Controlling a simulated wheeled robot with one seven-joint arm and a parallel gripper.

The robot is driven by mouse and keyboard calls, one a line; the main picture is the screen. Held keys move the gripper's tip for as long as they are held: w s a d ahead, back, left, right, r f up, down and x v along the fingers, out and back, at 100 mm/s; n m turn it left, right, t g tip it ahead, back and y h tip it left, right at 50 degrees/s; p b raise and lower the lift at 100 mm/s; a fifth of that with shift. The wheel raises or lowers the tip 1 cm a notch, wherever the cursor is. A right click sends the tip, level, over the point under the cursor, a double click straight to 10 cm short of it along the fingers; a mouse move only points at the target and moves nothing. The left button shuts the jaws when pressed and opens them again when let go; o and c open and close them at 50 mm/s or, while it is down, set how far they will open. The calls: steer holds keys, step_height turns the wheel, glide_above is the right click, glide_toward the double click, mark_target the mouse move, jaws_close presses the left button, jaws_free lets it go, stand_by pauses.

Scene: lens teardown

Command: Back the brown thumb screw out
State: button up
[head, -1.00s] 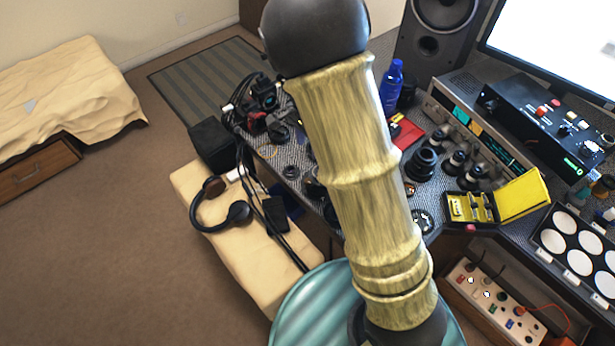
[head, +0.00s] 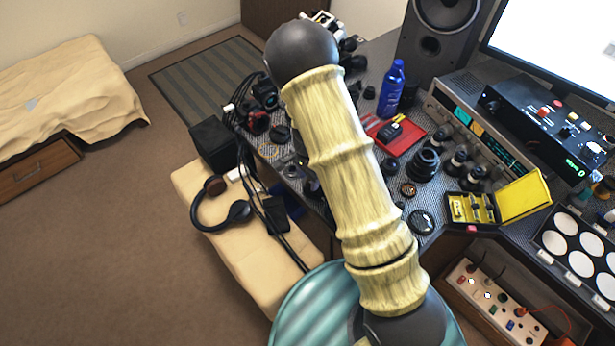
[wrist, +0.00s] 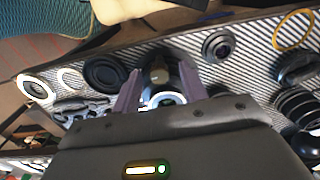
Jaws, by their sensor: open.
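In the wrist view, a small brown thumb screw (wrist: 159,74) shows near the middle, at the upper edge of a round, shiny lens part (wrist: 168,98). My gripper (wrist: 159,69) is open, with one purple-grey finger on each side of the screw. Whether either finger touches it I cannot tell. The lower part of the lens piece is hidden behind my gripper's body. In the head view I cannot make out the screw; my arm covers part of the desk.
In the wrist view, a dark ring (wrist: 106,73) lies left of my gripper and another round part (wrist: 217,45) lies right, on the striped mat (wrist: 245,62). In the head view, a blue bottle (head: 391,90), a red tray (head: 411,138) and a yellow case (head: 522,194) stand right of my arm.

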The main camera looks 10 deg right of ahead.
steer(key=shift+d, duration=0.2)
steer(key=shift+a, duration=0.1)
jaws_close()
steer(key=shift+s, duration=0.1)
